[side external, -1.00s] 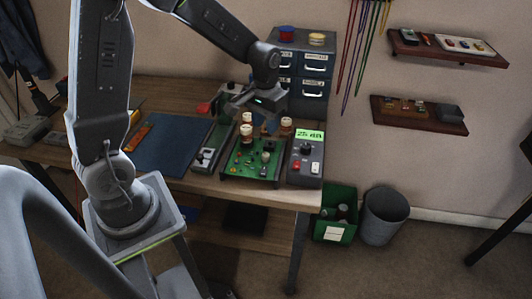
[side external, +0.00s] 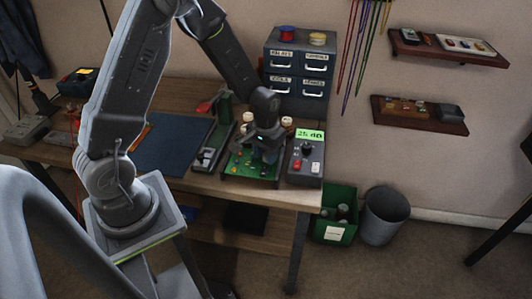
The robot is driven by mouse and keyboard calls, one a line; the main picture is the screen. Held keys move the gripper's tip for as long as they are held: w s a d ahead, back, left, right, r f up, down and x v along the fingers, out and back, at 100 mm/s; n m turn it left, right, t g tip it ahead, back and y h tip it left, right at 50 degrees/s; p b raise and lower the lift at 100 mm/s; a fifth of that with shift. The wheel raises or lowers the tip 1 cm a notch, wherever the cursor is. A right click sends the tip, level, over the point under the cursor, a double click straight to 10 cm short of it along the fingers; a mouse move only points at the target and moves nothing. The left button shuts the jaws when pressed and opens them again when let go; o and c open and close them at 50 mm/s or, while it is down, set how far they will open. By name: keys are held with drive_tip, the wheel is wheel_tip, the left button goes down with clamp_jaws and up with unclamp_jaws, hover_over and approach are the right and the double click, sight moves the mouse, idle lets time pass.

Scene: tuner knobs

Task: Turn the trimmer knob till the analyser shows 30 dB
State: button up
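The green circuit board (side external: 233,167) lies on the workbench, and white-topped round parts show at its back edge. My gripper (side external: 264,158) points down over the middle of the board, low and close to its surface. It covers the small parts there, so the trimmer knob is hidden. I cannot tell whether the fingers are apart or closed on the knob. The analyser (side external: 304,172) is the dark grey box right of the board, with a dark knob and red and white buttons. Its lit green display (side external: 310,135) is small and seems to read about 25 dB.
A grey drawer cabinet (side external: 300,70) stands behind the board. A green-and-grey tool with a red part (side external: 205,107) stands left of it, beside a blue mat (side external: 165,148). A green bin (side external: 337,220) and grey bin (side external: 384,215) stand on the floor to the right.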

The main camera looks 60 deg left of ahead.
drive_tip(key=c, duration=0.6)
drive_tip(key=shift+m, duration=1.3)
drive_tip(key=o, duration=0.6)
wheel_tip(320, 180, up, 14)
drive_tip(key=shift+f, duration=0.1)
idle(0.5)
